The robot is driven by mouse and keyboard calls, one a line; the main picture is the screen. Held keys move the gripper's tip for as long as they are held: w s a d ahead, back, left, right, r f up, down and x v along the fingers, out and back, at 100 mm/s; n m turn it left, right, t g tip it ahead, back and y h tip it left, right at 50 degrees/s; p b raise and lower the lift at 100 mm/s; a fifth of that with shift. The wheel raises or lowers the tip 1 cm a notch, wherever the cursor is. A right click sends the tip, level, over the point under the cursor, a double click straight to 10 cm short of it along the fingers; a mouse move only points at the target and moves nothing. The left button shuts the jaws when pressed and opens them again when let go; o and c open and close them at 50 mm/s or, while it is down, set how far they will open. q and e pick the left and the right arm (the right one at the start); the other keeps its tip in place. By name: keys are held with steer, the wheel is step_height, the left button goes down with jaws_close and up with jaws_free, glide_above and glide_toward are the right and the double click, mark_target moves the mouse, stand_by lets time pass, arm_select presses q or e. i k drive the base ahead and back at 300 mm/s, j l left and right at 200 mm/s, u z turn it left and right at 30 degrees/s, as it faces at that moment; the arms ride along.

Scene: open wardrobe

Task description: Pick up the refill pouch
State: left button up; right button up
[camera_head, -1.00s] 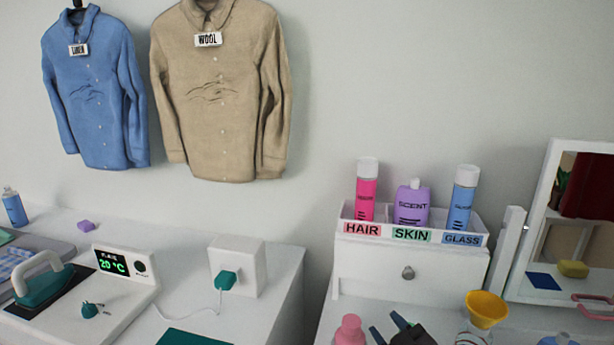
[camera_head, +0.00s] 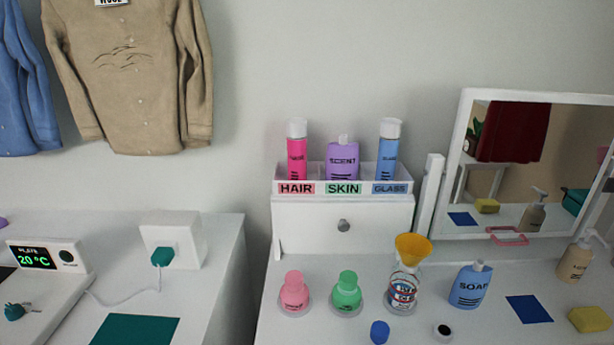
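A blue container labelled SOAP (camera_head: 468,288), with a short pale cap, stands upright on the white table at the right; it looks like the refill pouch. To its left, a clear bottle (camera_head: 403,290) stands with a yellow funnel (camera_head: 413,246) in its mouth. A small blue cap (camera_head: 380,332) and a small dark round piece (camera_head: 442,331) lie in front of them. Neither of my grippers shows in the head view now.
Pink (camera_head: 294,292) and green (camera_head: 347,291) bottles stand left of the clear bottle. A beige pump bottle (camera_head: 575,261), a blue cloth (camera_head: 528,309) and a yellow sponge (camera_head: 590,319) lie right, before the mirror (camera_head: 462,125). A drawer box (camera_head: 312,235) stands behind.

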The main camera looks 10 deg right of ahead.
mark_target(469, 289)
steer(key=z, duration=1.45)
